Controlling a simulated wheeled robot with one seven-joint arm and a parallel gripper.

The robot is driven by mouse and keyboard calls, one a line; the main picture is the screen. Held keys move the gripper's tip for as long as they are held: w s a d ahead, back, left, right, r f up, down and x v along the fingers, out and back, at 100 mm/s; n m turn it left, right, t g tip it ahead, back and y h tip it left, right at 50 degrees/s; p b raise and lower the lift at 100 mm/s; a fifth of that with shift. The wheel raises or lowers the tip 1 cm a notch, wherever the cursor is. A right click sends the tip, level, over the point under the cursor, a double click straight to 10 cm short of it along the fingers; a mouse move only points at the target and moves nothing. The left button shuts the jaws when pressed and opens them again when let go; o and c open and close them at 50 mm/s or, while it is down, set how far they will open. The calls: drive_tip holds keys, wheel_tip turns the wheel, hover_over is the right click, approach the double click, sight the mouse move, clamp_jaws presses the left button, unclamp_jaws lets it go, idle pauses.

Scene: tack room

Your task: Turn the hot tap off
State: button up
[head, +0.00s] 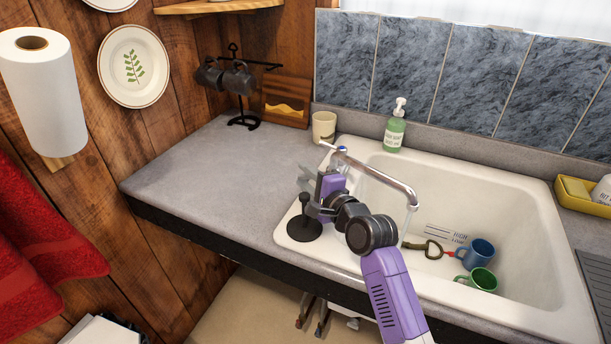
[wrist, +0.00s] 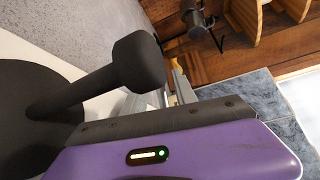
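The chrome spout (head: 378,174) reaches over the white sink, and a thin clear stream (head: 407,224) appears to fall from its end. A blue-marked tap top (head: 341,150) shows at the spout's base. I cannot make out a hot tap handle; my arm and gripper cover part of that area. My gripper (head: 307,180) is at the sink's left rim, beside the spout base. In the wrist view its grey fingers (wrist: 168,92) are mostly hidden behind my purple housing, so their opening is unclear. Nothing held is visible.
A black stand with a round base (head: 304,229) stands on the rim, close to my gripper; its stem and knob (wrist: 138,62) loom in the wrist view. A beige cup (head: 324,128) and soap bottle (head: 395,130) stand behind. Mugs (head: 474,251) lie in the sink.

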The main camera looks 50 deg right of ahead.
clamp_jaws()
drive_tip(key=shift+f, duration=0.1)
idle(1.4)
